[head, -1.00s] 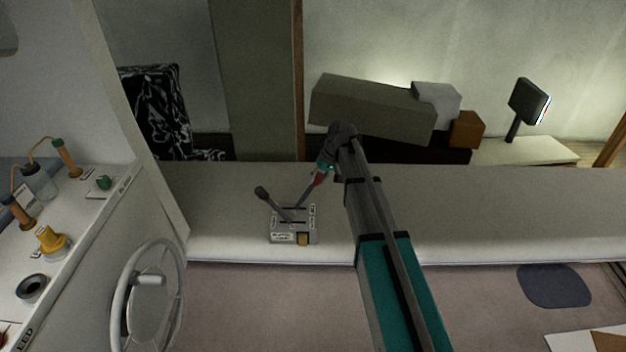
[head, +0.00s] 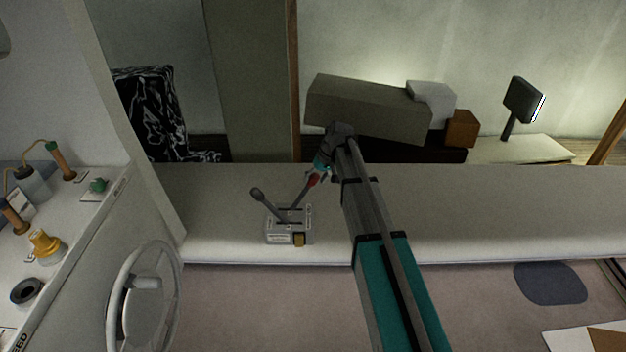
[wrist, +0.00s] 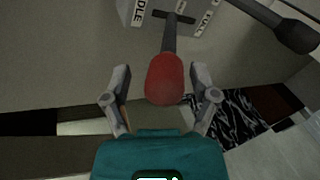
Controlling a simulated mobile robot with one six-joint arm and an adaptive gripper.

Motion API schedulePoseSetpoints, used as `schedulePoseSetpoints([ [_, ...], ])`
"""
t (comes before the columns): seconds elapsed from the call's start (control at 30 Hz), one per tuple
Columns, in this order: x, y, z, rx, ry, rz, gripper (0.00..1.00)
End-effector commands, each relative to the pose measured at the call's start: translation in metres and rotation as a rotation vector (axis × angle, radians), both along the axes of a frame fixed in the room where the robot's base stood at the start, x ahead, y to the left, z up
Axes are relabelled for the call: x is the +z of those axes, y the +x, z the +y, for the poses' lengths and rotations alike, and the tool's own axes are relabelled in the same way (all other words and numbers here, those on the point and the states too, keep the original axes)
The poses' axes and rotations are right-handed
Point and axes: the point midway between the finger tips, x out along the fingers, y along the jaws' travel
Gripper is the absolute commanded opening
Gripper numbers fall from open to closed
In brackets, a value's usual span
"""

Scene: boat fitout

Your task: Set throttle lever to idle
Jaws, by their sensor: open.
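The throttle box (head: 288,238) is a small grey unit with slots and labels, sitting on the pale bench. Its red-knobbed lever (head: 301,195) leans up to the right, and a dark-knobbed lever (head: 269,203) leans left. In the wrist view the red knob (wrist: 165,80) sits between the two fingers of my open gripper (wrist: 160,78), with a gap on each side. An "IDLE" label (wrist: 138,12) is left of the slot and a "FULL" label (wrist: 207,20) is right. In the head view my gripper (head: 320,170) is at the red knob, partly hidden by my wrist.
The dark-knobbed lever shows at upper right in the wrist view (wrist: 290,30), close to the red one. A steering wheel (head: 145,300) and a white console with several fittings stand at left. The bench (head: 500,210) to the right is clear.

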Motion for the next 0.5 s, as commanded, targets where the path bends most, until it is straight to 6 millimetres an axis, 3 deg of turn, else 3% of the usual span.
schedulePoseSetpoints([
  [0.33, 0.000, -0.004, 0.000, -0.001, -0.002, 0.002, 0.76],
  [0.5, -0.002, -0.024, -0.007, -0.018, -0.024, 0.010, 0.76],
])
